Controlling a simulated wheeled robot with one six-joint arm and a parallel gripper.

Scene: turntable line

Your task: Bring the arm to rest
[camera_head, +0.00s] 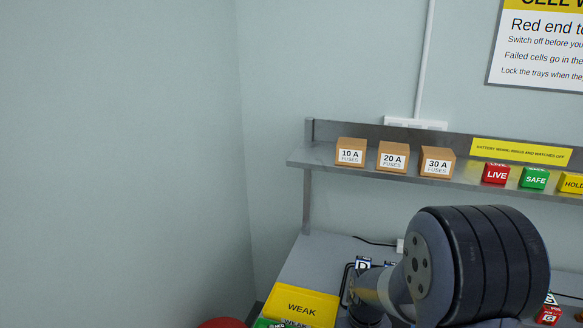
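My arm shows at the lower right of the head view, in front of the workbench (305,262). A large dark, ribbed joint and a pale grey link fill much of that corner. My gripper is not in view, so I cannot see whether it is open or shut or holds anything. The arm hides much of the bench's middle.
A metal shelf (325,158) above the bench holds boxes of 10 A (351,151), 20 A (393,156) and 30 A fuses (437,162), plus LIVE (496,174), SAFE (534,179) and HOLD blocks (572,183). A yellow WEAK tray (302,304) sits at the bench's left. Wall space at left is clear.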

